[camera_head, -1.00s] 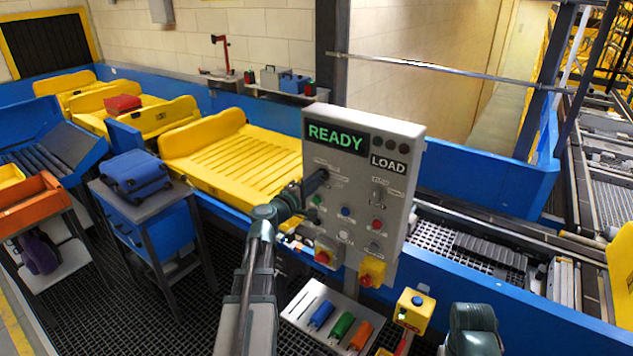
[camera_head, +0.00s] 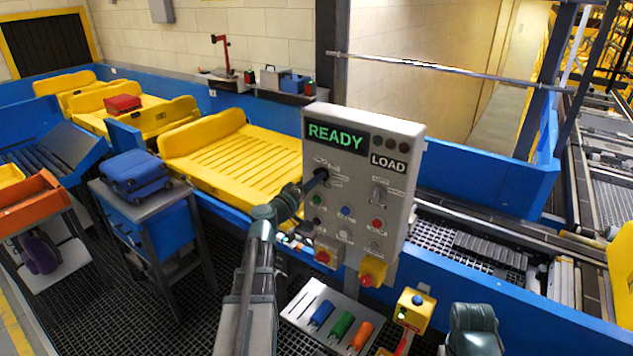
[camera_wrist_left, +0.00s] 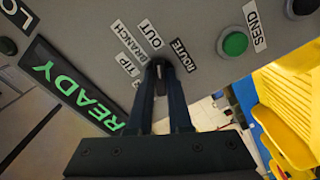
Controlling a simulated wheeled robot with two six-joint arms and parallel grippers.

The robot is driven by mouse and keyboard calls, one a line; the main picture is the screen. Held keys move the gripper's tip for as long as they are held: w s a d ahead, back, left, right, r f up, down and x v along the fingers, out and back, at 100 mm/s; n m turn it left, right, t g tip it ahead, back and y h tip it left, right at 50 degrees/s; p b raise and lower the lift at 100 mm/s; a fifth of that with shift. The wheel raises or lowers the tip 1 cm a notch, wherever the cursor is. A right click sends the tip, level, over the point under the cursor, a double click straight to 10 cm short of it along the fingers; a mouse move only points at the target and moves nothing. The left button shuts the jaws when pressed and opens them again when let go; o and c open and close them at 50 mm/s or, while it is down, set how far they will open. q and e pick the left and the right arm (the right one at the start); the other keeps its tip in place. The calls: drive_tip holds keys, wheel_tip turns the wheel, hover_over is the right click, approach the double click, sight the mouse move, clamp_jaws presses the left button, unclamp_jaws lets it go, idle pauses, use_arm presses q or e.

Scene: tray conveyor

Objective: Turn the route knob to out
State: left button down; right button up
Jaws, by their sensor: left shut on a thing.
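The grey control panel (camera_head: 350,200) stands upright in the middle of the head view, with a green READY display and a LOAD sign. The route knob (camera_wrist_left: 158,66) is at its upper left. My left gripper (camera_head: 320,177) reaches the panel from the lower left. In the left wrist view its fingers (camera_wrist_left: 160,76) are shut on the knob. They hide most of it, so I cannot tell where it points. My right gripper is out of view.
A green button (camera_wrist_left: 234,44) marked SEND is beside the knob. Other buttons and a red stop button (camera_head: 323,257) are lower on the panel. A tool holder (camera_head: 296,312) stands below. A yellow tray (camera_head: 240,165) is on the conveyor behind. A blue suitcase (camera_head: 136,176) is at left.

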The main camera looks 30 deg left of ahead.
use_arm(q)
drive_tip(key=shift+s+d+f, duration=0.1)
idle(0.3)
drive_tip(key=c, duration=0.8)
unclamp_jaws()
drive_tip(key=shift+c, duration=0.2)
